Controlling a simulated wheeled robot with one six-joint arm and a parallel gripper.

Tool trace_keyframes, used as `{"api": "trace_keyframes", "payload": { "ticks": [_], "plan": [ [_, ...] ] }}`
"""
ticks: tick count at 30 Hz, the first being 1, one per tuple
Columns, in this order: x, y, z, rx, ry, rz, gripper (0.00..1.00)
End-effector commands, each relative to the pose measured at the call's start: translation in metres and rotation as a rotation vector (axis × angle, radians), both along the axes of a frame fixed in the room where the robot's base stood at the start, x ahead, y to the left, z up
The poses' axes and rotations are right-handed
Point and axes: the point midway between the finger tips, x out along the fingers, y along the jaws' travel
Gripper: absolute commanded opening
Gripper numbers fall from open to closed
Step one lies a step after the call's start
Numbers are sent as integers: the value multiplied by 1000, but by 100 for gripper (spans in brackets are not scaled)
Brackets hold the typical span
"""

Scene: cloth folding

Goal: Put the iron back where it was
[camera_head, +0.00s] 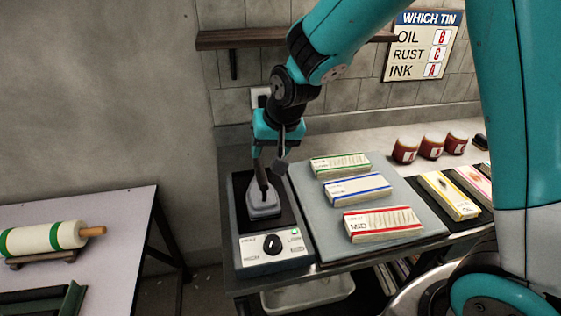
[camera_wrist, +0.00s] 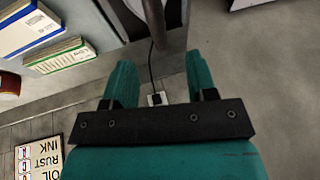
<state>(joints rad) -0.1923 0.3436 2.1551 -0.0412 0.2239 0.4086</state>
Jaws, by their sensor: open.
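The iron (camera_head: 264,208) has a light grey body and a dark upright handle. It rests flat on a black pad (camera_head: 240,190) at the left end of the bench, behind a control box (camera_head: 274,254) with a black dial. My gripper (camera_head: 270,163) is open, pointing down right above the iron at its handle. I cannot tell whether the fingers touch the handle. In the wrist view my gripper (camera_wrist: 161,80) shows two teal fingers apart, with a dark cord running between them to a wall outlet (camera_wrist: 157,99).
Red tins (camera_head: 430,147) stand behind. A shelf (camera_head: 240,38) juts from the wall. A separate table (camera_head: 120,220) at left holds a roller (camera_head: 45,238).

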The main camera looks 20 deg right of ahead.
Motion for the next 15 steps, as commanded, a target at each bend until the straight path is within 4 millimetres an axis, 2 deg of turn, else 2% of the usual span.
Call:
{"api": "trace_keyframes", "payload": {
  "ticks": [2, 5, 6, 9, 12, 15],
  "plan": [
    [-29, 12, 21, 15, 23, 88, 52],
    [-85, 30, 48, 38, 72, 268, 52],
    [-111, 36, 57, 46, 92, 351, 52],
    [-173, 47, 75, 58, 133, 551, 52],
    [-221, 51, 85, 64, 158, 712, 52],
    [-250, 51, 88, 64, 173, 813, 52]
  ]
}}
